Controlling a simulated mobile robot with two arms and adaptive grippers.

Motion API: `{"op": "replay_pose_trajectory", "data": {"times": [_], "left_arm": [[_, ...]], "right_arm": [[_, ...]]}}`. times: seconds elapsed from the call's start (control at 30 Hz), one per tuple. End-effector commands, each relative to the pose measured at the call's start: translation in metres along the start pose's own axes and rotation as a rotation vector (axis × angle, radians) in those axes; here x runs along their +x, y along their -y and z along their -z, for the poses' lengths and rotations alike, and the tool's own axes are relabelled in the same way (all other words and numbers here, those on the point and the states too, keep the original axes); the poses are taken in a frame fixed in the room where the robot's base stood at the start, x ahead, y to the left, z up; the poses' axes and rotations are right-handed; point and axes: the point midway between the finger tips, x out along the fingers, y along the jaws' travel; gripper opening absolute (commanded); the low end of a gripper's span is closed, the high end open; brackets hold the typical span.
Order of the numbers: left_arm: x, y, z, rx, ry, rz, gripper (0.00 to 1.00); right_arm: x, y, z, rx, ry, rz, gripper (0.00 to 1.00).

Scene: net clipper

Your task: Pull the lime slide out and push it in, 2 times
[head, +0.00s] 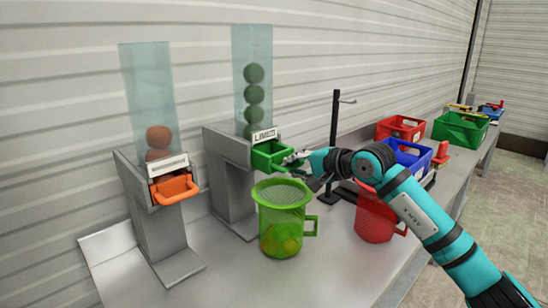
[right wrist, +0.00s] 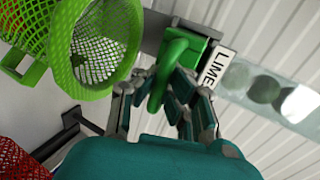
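The lime slide (head: 272,156) is a green drawer with a loop handle at the front of the grey lime dispenser (head: 229,183), below a LIMES label (head: 264,135). Its green front juts from the housing; how far it is out is hard to tell. Several dark green limes (head: 254,94) are stacked in the clear tube above. My right gripper (head: 296,160) is at the handle. In the right wrist view its fingers (right wrist: 160,82) lie on both sides of the green handle (right wrist: 156,92) and appear closed on it. My left gripper is out of view.
A green mesh basket (head: 282,192) sits on a lime jug (head: 281,232) below the slide. A red jug (head: 374,217) stands under my right arm. An orange slide (head: 176,190) is at left. A black stand (head: 334,140) and red, blue and green crates (head: 460,131) lie to the right.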

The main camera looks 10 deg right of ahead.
Motion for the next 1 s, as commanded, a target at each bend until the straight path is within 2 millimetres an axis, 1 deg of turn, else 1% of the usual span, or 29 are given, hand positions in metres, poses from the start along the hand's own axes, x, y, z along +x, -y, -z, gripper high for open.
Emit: {"op": "replay_pose_trajectory", "data": {"times": [0.03, 0.83, 1.0], "left_arm": [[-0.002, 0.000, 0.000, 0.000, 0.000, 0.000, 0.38], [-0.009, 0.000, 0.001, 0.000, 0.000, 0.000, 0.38], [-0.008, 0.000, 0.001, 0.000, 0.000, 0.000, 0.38]], "right_arm": [[0.000, 0.010, 0.004, -0.002, -0.009, 0.017, 0.00], [0.052, 0.030, 0.004, -0.001, -0.008, 0.015, 0.00], [0.052, 0.029, 0.004, -0.001, -0.008, 0.016, 0.00]]}}
